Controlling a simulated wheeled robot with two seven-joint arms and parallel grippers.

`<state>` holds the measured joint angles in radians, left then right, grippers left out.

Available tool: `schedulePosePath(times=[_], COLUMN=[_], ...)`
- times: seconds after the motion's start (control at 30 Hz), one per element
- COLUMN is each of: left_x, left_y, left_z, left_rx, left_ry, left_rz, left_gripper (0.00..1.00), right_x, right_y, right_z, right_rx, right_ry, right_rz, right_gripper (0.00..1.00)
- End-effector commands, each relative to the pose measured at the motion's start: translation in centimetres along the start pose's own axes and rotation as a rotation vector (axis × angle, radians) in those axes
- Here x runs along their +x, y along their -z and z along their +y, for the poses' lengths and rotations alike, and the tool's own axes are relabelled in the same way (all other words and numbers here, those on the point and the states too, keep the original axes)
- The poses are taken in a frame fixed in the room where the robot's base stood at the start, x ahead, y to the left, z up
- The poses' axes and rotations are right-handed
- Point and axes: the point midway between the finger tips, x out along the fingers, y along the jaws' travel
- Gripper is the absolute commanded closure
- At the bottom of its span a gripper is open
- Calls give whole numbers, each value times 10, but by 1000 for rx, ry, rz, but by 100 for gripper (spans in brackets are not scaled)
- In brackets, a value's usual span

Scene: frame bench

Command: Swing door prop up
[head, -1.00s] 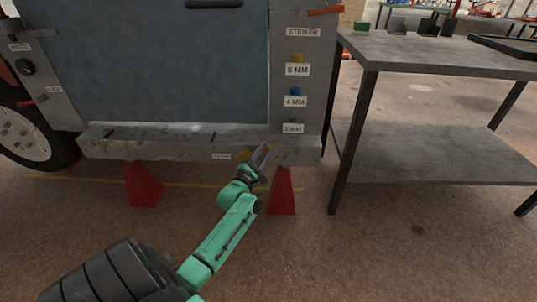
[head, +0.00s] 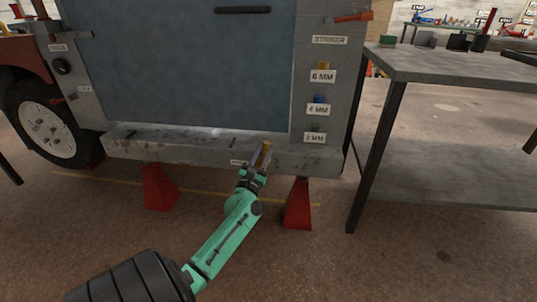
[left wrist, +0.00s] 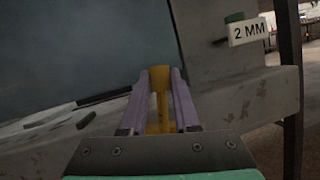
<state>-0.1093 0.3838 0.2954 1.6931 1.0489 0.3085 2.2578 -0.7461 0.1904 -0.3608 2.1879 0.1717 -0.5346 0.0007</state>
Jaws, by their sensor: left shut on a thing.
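The yellow prop (head: 266,148) is at the sill below the large blue-grey door (head: 190,75), near the sill's right part. My left gripper (head: 262,157) is at the sill with its lilac fingers closed on the prop. In the left wrist view the prop (left wrist: 160,82) stands upright between the two fingers, with its wider top just above the fingertips. Its lower end is hidden behind the gripper mount. My right gripper is not in view.
The grey sill (head: 190,147) rests over red stands (head: 159,188) and (head: 298,205). Colored pegs labelled 6 MM, 4 MM and 2 MM sit on the right post (head: 335,85). A grey metal table (head: 455,65) stands at the right. Floor in front is clear.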

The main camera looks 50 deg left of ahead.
Motion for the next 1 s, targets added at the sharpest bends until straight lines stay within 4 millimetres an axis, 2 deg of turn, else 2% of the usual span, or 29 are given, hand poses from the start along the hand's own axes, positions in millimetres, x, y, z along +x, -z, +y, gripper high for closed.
schedulePosePath(times=[0.47, 0.5, 0.57, 0.6, 0.87, 1.0], left_x=[-1, -1, -1, -1, -1, -10], left_y=[2, 2, 1, 1, 0, 1], left_z=[2, 2, 2, 2, 2, 2], left_rx=[-23, -23, -22, -22, -19, -18], left_ry=[-9, -10, -9, -9, -8, -7], left_rz=[0, 0, 0, 0, -2, 0], left_gripper=[100, 67, 44, 40, 40, 40], right_x=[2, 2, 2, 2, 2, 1], right_y=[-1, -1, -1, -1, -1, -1], right_z=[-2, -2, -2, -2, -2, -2], right_rx=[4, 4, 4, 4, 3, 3], right_ry=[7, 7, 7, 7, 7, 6], right_rz=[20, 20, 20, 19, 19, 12], right_gripper=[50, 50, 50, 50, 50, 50])
